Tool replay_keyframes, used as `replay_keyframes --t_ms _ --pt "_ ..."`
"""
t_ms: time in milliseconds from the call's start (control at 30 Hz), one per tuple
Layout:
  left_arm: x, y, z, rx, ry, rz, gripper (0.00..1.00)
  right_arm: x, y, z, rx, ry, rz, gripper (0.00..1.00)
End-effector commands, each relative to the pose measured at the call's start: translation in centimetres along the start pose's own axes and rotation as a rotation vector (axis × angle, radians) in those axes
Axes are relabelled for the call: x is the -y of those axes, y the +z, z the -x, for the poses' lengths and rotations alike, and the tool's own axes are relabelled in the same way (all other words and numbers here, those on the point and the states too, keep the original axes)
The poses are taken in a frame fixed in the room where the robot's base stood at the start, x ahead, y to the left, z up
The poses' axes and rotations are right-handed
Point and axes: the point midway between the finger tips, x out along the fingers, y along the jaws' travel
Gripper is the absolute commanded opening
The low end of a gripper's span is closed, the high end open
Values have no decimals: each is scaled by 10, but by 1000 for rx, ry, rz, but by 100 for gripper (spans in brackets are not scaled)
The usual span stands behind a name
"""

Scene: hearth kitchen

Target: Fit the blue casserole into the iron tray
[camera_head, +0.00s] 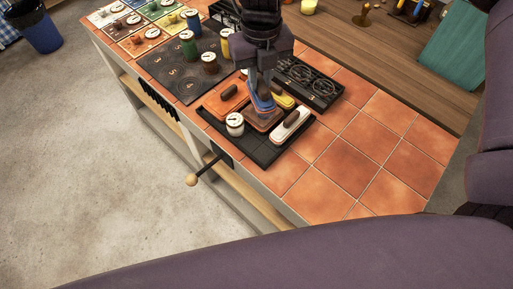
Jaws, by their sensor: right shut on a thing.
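The iron tray (268,154) is a dark, low tray on the terracotta-tiled counter, in the middle of the head view. My right gripper (261,96) comes down from above over the tray. It is shut on the blue casserole (263,106), which is partly hidden by the fingers. I cannot tell whether the casserole touches the tray floor. Around it in the tray are an orange casserole (226,97), a white casserole (291,125), a yellow one (284,101) partly hidden, and a small white-lidded pot (235,125). My left gripper is not in view.
A dark rack (308,82) stands right behind the tray. A black hob plate (180,74) with several lidded jars lies to the left, and coloured panels with more jars lie beyond. Bare tiles (380,150) are free to the right. A handle (192,180) sticks out in front.

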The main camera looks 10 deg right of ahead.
Motion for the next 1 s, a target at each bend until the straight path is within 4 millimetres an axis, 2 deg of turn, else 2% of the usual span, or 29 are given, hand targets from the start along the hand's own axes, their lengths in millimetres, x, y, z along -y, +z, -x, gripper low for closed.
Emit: replay_keyframes --t_ms 100,200,333,433,567,800,1000 --pt "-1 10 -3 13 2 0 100 -6 0 1 1 -1 223 0" --pt "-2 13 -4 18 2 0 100 -10 0 2 0 -1 360 0" --pt "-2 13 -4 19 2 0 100 -12 0 2 -1 -2 465 0" --pt "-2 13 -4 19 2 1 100 -12 0 -7 -4 0 496 0" --pt "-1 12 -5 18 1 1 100 -12 -2 -36 -9 2 498 0" --pt "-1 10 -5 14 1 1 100 -13 -2 -102 -9 3 496 0" --pt "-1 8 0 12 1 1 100 -12 -1 -141 -6 -2 495 0"
